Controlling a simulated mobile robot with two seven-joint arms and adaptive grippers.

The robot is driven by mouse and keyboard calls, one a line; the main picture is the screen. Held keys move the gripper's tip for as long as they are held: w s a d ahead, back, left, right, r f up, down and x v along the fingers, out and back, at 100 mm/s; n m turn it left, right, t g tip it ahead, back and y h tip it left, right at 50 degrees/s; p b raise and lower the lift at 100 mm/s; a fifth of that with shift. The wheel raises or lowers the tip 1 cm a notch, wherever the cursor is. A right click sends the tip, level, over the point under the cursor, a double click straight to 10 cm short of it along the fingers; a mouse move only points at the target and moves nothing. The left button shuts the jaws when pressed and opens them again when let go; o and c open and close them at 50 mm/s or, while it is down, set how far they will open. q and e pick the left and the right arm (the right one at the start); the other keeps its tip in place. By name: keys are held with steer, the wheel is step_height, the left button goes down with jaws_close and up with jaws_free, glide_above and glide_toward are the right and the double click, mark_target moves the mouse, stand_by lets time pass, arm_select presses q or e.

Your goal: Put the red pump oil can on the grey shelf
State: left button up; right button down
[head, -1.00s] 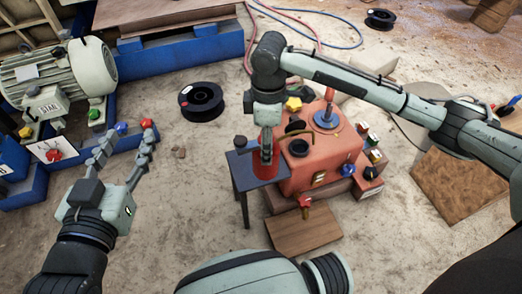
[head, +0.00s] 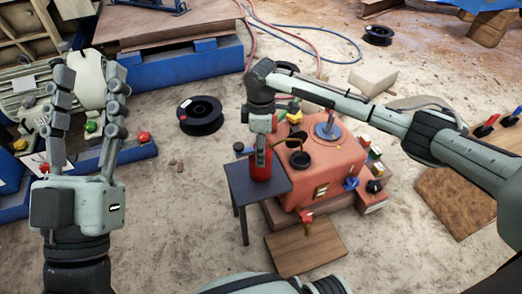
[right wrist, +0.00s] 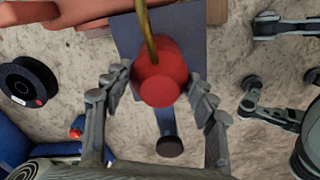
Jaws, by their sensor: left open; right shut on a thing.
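The red pump oil can (head: 261,165), with a brass spout, is upright over the small dark grey shelf (head: 270,188). I cannot tell whether its base touches the top. My right gripper (head: 261,149) comes down from above and is shut on the can. In the right wrist view the can (right wrist: 160,82) sits between the two fingers, and the shelf's grey top (right wrist: 190,35) shows behind it. My left gripper (head: 87,80) is open and empty at the left, fingers pointing away, well apart from the can.
An orange-red machine (head: 325,165) stands close to the right of the shelf. A wooden board (head: 305,245) lies in front of it. A black spool (head: 201,115) lies on the floor behind and left. A motor on a blue base (head: 135,152) is at the left. Floor left of the shelf is clear.

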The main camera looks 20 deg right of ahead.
stand_by(0.3)
steer(key=c, duration=0.5)
jaws_free()
steer(key=shift+f, duration=0.1)
